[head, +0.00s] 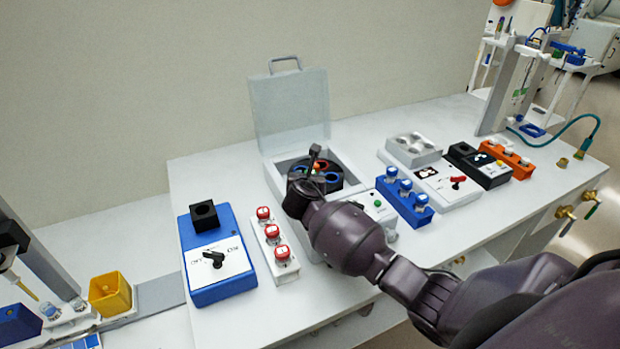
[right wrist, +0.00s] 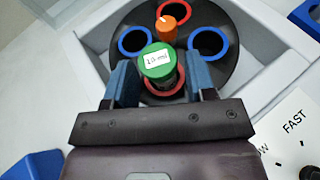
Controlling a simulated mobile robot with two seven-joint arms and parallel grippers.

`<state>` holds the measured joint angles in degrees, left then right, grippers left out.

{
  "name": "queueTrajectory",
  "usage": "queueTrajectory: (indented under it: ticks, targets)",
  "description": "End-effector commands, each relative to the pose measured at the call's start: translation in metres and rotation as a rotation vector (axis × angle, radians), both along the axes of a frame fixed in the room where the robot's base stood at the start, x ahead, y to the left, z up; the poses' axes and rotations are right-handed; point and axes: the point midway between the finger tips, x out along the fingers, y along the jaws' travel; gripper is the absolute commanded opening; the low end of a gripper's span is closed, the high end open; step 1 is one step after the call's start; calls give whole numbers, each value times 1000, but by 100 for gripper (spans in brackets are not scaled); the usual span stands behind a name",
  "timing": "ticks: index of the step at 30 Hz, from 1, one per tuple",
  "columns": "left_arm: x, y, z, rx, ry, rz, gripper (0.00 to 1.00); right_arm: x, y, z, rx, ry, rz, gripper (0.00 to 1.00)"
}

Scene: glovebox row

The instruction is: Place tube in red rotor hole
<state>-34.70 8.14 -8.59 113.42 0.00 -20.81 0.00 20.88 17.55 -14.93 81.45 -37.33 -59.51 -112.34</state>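The dark round rotor (right wrist: 225,72) sits in the open centrifuge (head: 275,180). A tube with a green cap (right wrist: 156,62) and a white label is upright or slightly tilted at the red-ringed rotor hole (right wrist: 165,94). Its lower part appears to be inside the ring, though the depth is hard to judge. My right gripper (right wrist: 161,82) has its two blue fingers on either side of the tube. A gap shows at the right finger, and the fingers look apart. In the head view my right gripper (head: 314,168) is over the rotor. My left gripper is out of view.
An orange knob (right wrist: 167,30) and blue-ringed holes (right wrist: 208,42) are close to the fingers. The raised clear lid (head: 290,105) stands behind. A white rack of red-capped tubes (head: 272,250) and a blue rack (head: 405,203) flank the centrifuge.

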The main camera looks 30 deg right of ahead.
Motion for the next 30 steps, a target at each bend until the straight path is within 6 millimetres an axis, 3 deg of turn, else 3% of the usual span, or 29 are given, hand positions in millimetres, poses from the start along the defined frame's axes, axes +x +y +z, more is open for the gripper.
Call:
queueTrajectory:
  ticks: [1,11,17,30]
  targets:
    - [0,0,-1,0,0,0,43,-6,1,-17,8,28,-3,58]
    - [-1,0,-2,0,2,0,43,-6,3,-16,12,28,0,61]
    - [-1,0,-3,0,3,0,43,-12,8,-2,12,27,1,61]
    - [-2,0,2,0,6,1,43,-68,48,35,6,16,0,61]
